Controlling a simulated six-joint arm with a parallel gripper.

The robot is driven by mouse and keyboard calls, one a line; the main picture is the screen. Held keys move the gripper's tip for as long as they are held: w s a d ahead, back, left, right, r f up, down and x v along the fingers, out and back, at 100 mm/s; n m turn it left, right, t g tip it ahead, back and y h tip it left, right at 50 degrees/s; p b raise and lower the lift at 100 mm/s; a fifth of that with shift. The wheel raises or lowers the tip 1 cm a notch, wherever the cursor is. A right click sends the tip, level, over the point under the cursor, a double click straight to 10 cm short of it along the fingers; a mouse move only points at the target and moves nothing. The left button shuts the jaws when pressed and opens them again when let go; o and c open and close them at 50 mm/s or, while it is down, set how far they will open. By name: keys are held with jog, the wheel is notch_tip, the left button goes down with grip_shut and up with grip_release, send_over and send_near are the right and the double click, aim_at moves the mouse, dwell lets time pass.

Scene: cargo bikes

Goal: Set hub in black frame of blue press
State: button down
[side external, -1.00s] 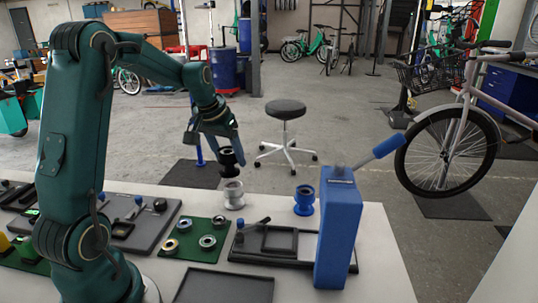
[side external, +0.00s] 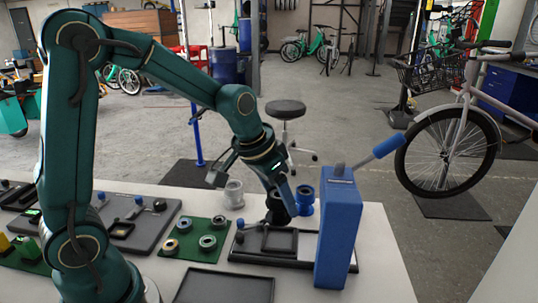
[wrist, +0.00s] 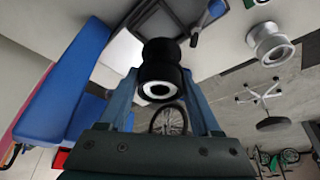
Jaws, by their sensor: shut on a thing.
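The black hub (side external: 274,208) is in my gripper (side external: 280,203), which is shut on it. The hub is over the rear of the black frame (side external: 263,246) at the foot of the blue press (side external: 338,232). In the wrist view the hub (wrist: 161,72) sits between the two fingers (wrist: 162,88), its pale-ringed bore facing the camera. I cannot tell whether the hub touches the frame or its base. The blue press also shows at the left in the wrist view (wrist: 62,75).
A blue hub (side external: 305,203) stands right behind my gripper and a silver hub (side external: 234,195) to its left. A green mat (side external: 184,247) with several rings lies left of the frame. An empty dark tray (side external: 222,288) is in front. The press lever (side external: 378,150) sticks out rightward.

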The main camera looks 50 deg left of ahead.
aim_at(278, 217)
jog(key=shift+d+f, duration=0.2)
jog(key=shift+f, duration=1.9)
jog(key=shift+f, duration=0.85)
grip_release()
